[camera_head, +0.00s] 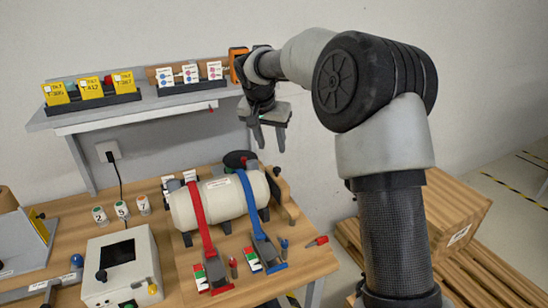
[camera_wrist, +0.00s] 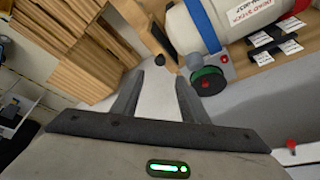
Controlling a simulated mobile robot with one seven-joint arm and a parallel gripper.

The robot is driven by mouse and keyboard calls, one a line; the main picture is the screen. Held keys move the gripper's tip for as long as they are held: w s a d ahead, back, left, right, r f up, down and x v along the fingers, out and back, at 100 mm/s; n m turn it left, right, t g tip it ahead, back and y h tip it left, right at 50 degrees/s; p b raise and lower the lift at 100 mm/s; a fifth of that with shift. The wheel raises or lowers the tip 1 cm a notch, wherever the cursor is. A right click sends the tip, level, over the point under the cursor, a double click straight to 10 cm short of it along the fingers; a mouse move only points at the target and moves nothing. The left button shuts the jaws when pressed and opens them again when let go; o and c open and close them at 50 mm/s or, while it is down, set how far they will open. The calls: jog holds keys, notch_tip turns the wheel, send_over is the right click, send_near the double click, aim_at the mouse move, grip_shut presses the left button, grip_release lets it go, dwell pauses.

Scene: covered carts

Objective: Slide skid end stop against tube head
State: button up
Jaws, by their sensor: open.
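A cream tube (camera_head: 220,202) lies on its skid on the wooden bench, held by a red strap (camera_head: 199,215) and a blue strap (camera_head: 247,201). Its right end, the head, faces a brown upright end stop (camera_head: 284,196) with a dark knob (camera_head: 277,171). A narrow space seems to separate them; I cannot tell its width. My gripper (camera_head: 270,147) is open and empty, pointing down, above and behind the tube's right end. In the wrist view the tube (camera_wrist: 186,30) is at the top, and the dark knob (camera_wrist: 159,60) shows just beyond the spread fingertips (camera_wrist: 160,77).
A shelf (camera_head: 150,113) with yellow and white labelled cards runs along the wall. A dark round part with a green band (camera_wrist: 208,82) stands behind the tube. A white control box (camera_head: 122,265) and numbered cups (camera_head: 121,209) are left. A wooden crate (camera_head: 462,220) stands right.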

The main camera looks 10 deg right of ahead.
jog(key=v, duration=0.6)
jog(key=shift+r, duration=0.1)
jog(key=shift+c, duration=1)
jog(key=w+d+f, duration=0.2)
jog(key=d+f, duration=0.1)
jog(key=w+d+f+t, duration=0.1)
jog(key=w+d+f, duration=0.1)
jog(key=d+f, duration=0.1)
jog(key=w+d+f+m+t, duration=0.1)
jog(key=w+d+f, duration=0.1)
jog(key=f, duration=0.3)
jog(key=shift+d+y, duration=0.3)
jog(key=shift+d, duration=0.15)
grip_shut()
jog(key=d+f+t+y, duration=0.2)
jog(key=d+f, duration=0.3)
jog(key=f, duration=0.2)
jog(key=s+d+f+m+t+y, duration=0.1)
jog(key=s+f+m+t+y, duration=0.2)
jog(key=s+f+t+y, duration=0.1)
notch_tip(320, 180, up, 4)
jog(key=m+t+y+p, duration=0.2)
jog(key=t, duration=0.2)
send_over(281, 194)
jog(key=w+d, duration=0.3)
jog(key=w, duration=0.1)
jog(key=shift+s+d, duration=0.1)
jog(key=shift+s, duration=0.05)
